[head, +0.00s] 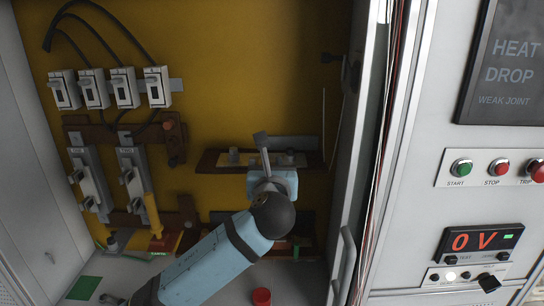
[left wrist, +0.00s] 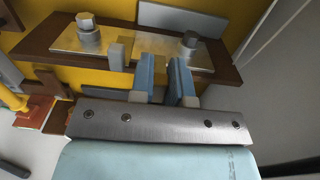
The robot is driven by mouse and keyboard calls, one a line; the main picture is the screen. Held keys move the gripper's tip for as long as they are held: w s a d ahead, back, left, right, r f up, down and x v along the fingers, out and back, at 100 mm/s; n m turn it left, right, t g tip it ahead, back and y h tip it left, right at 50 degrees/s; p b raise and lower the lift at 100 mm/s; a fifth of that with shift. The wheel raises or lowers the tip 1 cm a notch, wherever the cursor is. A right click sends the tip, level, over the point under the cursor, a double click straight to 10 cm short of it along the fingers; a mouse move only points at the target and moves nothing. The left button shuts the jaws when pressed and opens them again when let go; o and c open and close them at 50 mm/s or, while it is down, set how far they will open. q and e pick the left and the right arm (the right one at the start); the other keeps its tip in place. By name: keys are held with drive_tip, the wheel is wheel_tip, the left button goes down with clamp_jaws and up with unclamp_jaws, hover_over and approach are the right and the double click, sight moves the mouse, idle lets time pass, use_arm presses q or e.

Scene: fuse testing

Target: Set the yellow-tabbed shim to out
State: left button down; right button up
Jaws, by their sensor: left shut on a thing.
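A yellow upright bar (head: 152,214) stands above an orange-red block (head: 165,243) at the lower left of the panel. Both also show at the left edge of the left wrist view, the yellow bar (left wrist: 14,98) and the block (left wrist: 34,111). I cannot tell whether this yellow piece is the shim's tab. My left gripper (head: 264,160) is in front of a metal plate (left wrist: 150,48) with two bolts on a brown board. In the left wrist view its blue fingers (left wrist: 165,80) are close together. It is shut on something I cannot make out. My right gripper is not in view.
Switches (head: 110,90) with black cables sit at the upper left, above fuse holders (head: 130,178). A red cylinder (head: 262,297) stands on the cabinet floor near my arm. The cabinet's side post and a control panel (head: 485,168) reading 0 V bound the right.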

use_arm(q)
drive_tip(key=c, duration=1.1)
unclamp_jaws()
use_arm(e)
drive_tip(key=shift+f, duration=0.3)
use_arm(q)
drive_tip(key=s+b, duration=0.2)
drive_tip(key=s, duration=1.1)
drive_tip(key=shift+s, duration=0.4)
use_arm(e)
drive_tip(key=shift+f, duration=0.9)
